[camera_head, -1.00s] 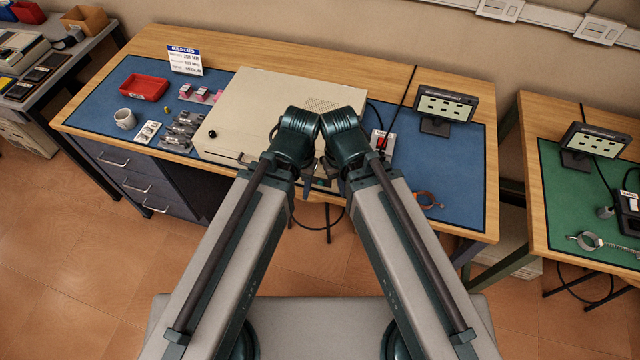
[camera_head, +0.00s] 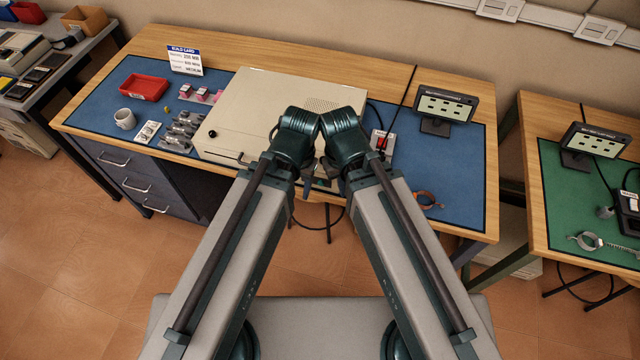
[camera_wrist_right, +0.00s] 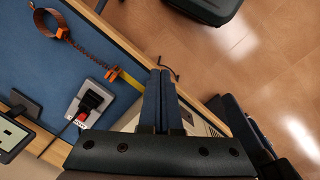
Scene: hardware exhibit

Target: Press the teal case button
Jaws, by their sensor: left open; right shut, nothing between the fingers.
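A beige computer case (camera_head: 250,100) lies flat on the blue mat, with a black knob and a black handle at its front left. I cannot make out a teal button on it; my arms cover part of its front. My left gripper (camera_head: 308,188) is open at the case's front edge, small and partly hidden by the arm. My right gripper (camera_wrist_right: 158,75) is shut and empty in the right wrist view, with its two fingers side by side. Part of the case (camera_wrist_right: 197,124) shows behind and beside these fingers. In the head view my right gripper is mostly hidden.
A switch box with a red part (camera_head: 381,142) stands right of the case; it also shows in the right wrist view (camera_wrist_right: 90,102). A strap with a copper-coloured ring (camera_head: 428,199) lies near the front edge. A small display (camera_head: 445,105), mug (camera_head: 124,119) and red tray (camera_head: 143,87) stand around.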

